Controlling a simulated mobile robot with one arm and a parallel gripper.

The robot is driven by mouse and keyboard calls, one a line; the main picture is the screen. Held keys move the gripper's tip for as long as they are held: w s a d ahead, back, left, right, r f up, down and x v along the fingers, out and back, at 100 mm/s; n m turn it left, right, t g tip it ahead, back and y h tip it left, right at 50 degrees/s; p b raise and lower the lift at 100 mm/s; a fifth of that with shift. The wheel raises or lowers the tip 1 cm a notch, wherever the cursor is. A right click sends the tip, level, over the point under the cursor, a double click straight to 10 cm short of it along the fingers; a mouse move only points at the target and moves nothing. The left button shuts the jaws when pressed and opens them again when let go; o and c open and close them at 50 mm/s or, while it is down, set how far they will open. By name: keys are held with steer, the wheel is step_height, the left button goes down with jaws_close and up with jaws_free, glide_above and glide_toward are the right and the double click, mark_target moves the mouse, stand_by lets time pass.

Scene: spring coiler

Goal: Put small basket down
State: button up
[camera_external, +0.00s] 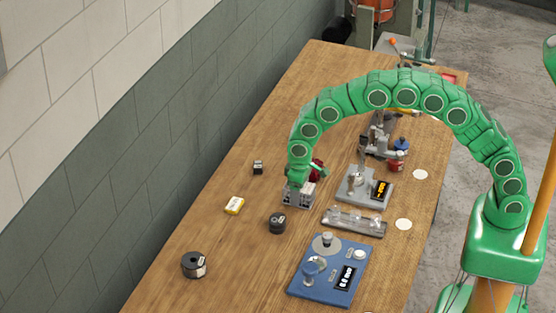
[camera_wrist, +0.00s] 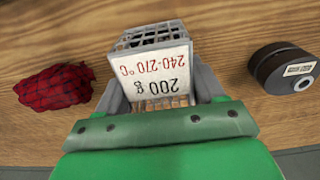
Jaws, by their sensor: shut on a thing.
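The small basket (camera_wrist: 151,35) is a grey wire basket with a white label reading "200 g 240-270 °C". My gripper (camera_wrist: 162,98) is shut on it, with one grey finger on each side. In the external view the small basket (camera_external: 297,199) is at the end of my green arm, over the wooden table (camera_external: 190,225), left of the grey device. My gripper (camera_external: 298,184) points down there. I cannot tell whether the basket's underside touches the table.
A red checked cloth (camera_wrist: 53,86) lies left of the basket in the wrist view, and a black spool (camera_wrist: 283,68) lies right. The table's left side has free room.

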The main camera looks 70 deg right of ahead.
steer(key=o, duration=1.2)
